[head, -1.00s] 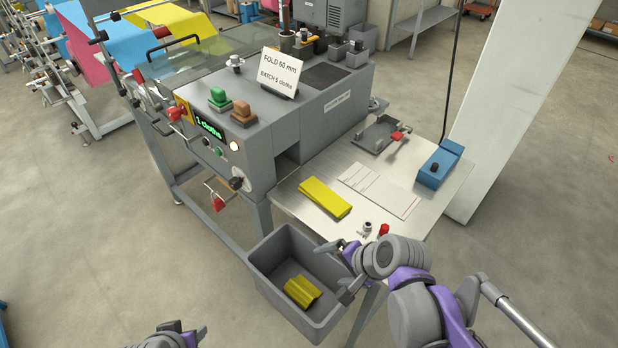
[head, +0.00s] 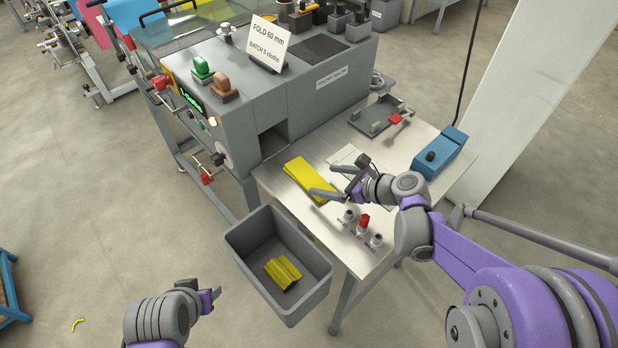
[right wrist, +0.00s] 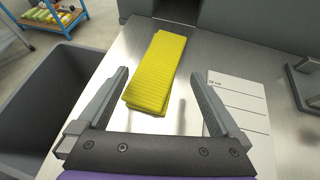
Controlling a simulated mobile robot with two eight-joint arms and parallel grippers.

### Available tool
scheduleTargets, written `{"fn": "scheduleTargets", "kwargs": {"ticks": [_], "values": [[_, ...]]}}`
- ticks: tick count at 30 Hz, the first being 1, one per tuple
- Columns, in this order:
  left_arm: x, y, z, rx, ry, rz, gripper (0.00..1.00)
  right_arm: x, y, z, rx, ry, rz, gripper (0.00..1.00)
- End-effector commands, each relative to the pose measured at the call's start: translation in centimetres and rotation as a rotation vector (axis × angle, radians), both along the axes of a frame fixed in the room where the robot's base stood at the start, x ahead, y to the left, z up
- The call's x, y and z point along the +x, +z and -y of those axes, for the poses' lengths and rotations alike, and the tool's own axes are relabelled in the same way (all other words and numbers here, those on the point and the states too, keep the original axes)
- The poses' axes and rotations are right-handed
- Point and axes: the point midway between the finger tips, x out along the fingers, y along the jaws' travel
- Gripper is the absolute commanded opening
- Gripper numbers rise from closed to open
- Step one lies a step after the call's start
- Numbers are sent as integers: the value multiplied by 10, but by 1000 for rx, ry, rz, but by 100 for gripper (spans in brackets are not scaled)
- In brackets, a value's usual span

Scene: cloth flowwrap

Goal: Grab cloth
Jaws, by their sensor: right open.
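A folded yellow cloth (head: 303,178) lies flat on the metal outfeed table (head: 372,245), in front of the machine's opening. In the right wrist view the cloth (right wrist: 158,72) shows ahead of and between the open fingers. My right gripper (head: 323,180) is open and empty at the cloth's near right end; I cannot tell its exact height above the table. In the right wrist view its fingers (right wrist: 158,82) stand on either side of the cloth's near end, apart from it. My left gripper (head: 213,298) is low in the head view, away from the table; its jaws are unclear.
A grey bin (head: 250,232) with yellow cloth (head: 283,271) inside stands left of the table. A lined white sheet (right wrist: 238,105) lies right of the cloth. Small fittings with a red knob (head: 364,221), a blue device (head: 440,160) and a grey fixture (head: 378,117) occupy the table.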

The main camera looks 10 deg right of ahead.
Motion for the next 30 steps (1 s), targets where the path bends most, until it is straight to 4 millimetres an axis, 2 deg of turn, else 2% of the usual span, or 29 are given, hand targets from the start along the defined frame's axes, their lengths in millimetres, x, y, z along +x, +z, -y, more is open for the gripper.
{"fn": "scheduleTargets", "kwargs": {"ticks": [9,18,30], "values": [[1,3,0,0,0,2,50,26,-22,-28,-2,3,0,100],[1,3,0,0,0,2,50,29,-25,-30,-2,1,1,100],[1,3,0,0,0,2,50,29,-25,-30,-3,1,1,28]]}}
